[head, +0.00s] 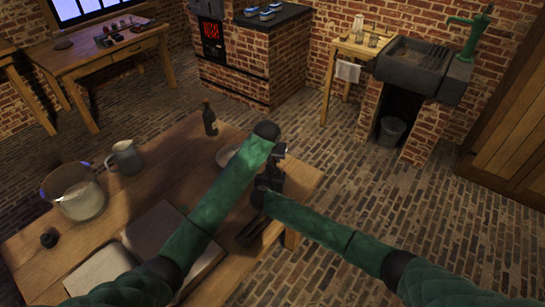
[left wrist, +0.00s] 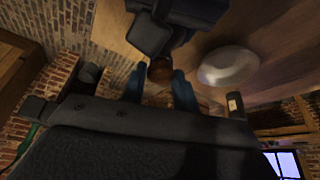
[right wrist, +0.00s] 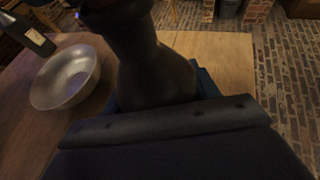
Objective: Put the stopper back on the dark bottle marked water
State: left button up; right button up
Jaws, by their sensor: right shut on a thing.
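A dark, rounded, bottle-like thing (right wrist: 155,75) fills the middle of the right wrist view, held in my right gripper (head: 267,188); its marking cannot be seen. My left gripper (head: 279,153) is close above the right one, over the table's right end. In the left wrist view its two blue fingers stand apart, with a small brown round thing (left wrist: 160,70) showing between them. I cannot tell whether this is the stopper or whether the fingers touch it. Another dark bottle (head: 210,119), with a pale label (right wrist: 36,36), stands upright on the table; the label is unreadable.
A pale bowl (right wrist: 66,77) stands near my grippers, partly hidden by my left arm in the head view. A glass jar (head: 78,197), a grey jug (head: 126,158) and a small dark object (head: 48,239) stand on the table's left. An open book-like thing (head: 160,233) lies in front.

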pick_arm(q)
jog(key=o, duration=0.4)
jog(key=v, duration=1.2)
jog(key=shift+a, duration=0.1)
pick_arm(e)
jog(key=o, duration=1.5)
jog(key=shift+c, duration=0.2)
pick_arm(q)
jog(key=shift+f, duration=0.15)
pick_arm(e)
jog(key=shift+s, duration=0.1)
